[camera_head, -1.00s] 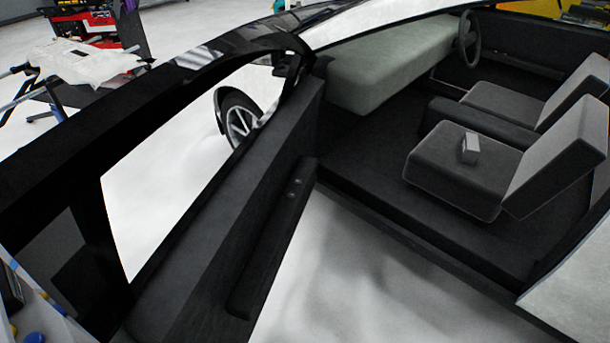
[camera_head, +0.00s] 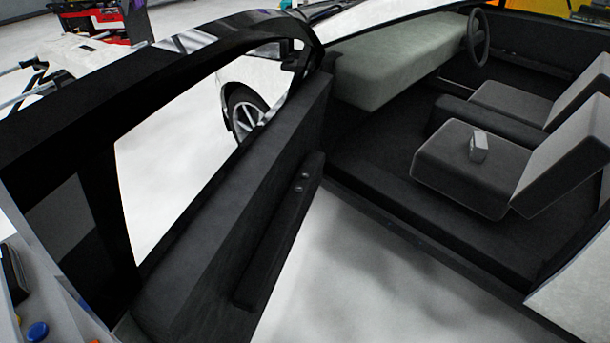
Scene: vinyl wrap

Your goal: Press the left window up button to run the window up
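The open car door (camera_head: 225,215) runs from the lower left to the upper middle, with its inner side facing me. Its armrest (camera_head: 280,235) is a long dark bar on that inner side. Neither of my grippers is in view.
The car interior on the right has a steering wheel (camera_head: 478,38), a grey dashboard (camera_head: 395,65) and two seats; a small box (camera_head: 478,146) lies on the nearer seat (camera_head: 465,185). Pale floor (camera_head: 350,270) between door and sill is clear. A tray edge (camera_head: 50,290) with small items stands lower left.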

